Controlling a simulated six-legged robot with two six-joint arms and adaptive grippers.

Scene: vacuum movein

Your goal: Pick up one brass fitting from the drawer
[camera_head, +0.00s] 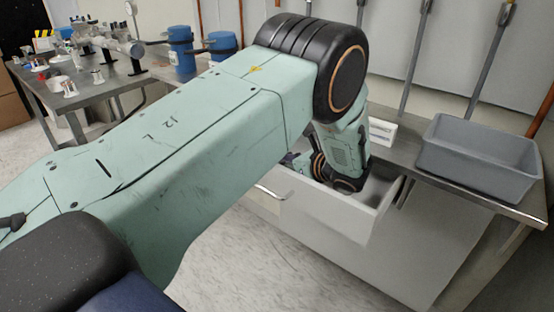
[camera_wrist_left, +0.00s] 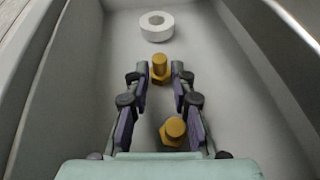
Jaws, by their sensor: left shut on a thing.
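The open white drawer (camera_head: 335,225) is below the counter in the head view, and my left wrist reaches down into it. The left wrist view shows the inside of the drawer (camera_wrist_left: 215,60). My left gripper (camera_wrist_left: 160,72) is shut on a brass fitting (camera_wrist_left: 160,66) between its fingertips, low in the drawer. A second brass fitting (camera_wrist_left: 173,131) shows between the fingers nearer the palm. A white ring (camera_wrist_left: 156,27) lies beyond the fingertips. In the head view, the drawer front and my arm hide the fingers and fittings. My right gripper is not in view.
A grey bin (camera_head: 480,155) stands on the counter right of the drawer. A small white holder (camera_head: 382,131) is behind my wrist. The drawer's side walls are close on both sides of my gripper. A cluttered table (camera_head: 85,95) stands at the far left.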

